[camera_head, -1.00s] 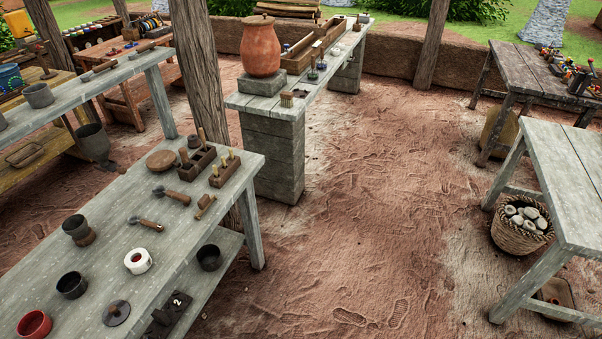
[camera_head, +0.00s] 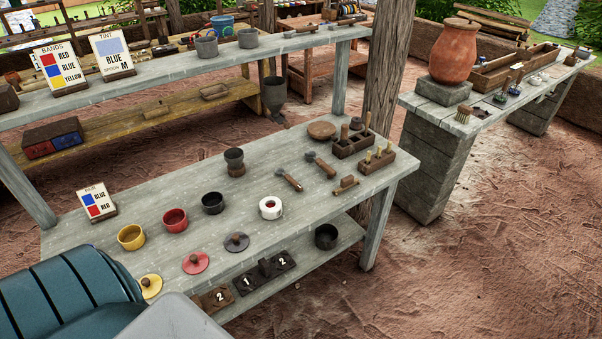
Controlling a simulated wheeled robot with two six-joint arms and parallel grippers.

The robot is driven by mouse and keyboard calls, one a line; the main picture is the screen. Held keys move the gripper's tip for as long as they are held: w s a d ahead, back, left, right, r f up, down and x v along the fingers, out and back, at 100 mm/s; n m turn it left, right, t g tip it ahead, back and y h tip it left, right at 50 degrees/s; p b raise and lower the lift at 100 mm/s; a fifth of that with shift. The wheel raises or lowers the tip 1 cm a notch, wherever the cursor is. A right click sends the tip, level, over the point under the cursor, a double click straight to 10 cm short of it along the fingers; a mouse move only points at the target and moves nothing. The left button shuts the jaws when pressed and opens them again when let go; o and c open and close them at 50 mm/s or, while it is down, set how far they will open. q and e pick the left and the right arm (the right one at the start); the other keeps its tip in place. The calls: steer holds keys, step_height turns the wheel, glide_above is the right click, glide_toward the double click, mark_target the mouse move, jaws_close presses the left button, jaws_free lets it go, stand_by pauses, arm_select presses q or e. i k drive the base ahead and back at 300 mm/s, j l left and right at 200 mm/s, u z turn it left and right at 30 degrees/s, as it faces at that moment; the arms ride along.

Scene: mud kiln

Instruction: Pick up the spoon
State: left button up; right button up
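Two tools with dark heads and wooden handles lie on the near grey table (camera_head: 290,226). One tool (camera_head: 289,177) lies left of the other tool (camera_head: 321,165). I cannot tell whether either is the spoon; the heads are too small to make out. Neither of my grippers is in view.
Bare ground (camera_head: 480,270) lies to the right.

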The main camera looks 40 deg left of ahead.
mark_target(280, 171)
steer(key=u, duration=2.75)
steer(key=z, duration=1.55)
steer(key=i+l+u, duration=0.2)
steer(key=l, duration=0.35)
steer(key=i+l, duration=0.2)
steer(key=l+u, duration=0.05)
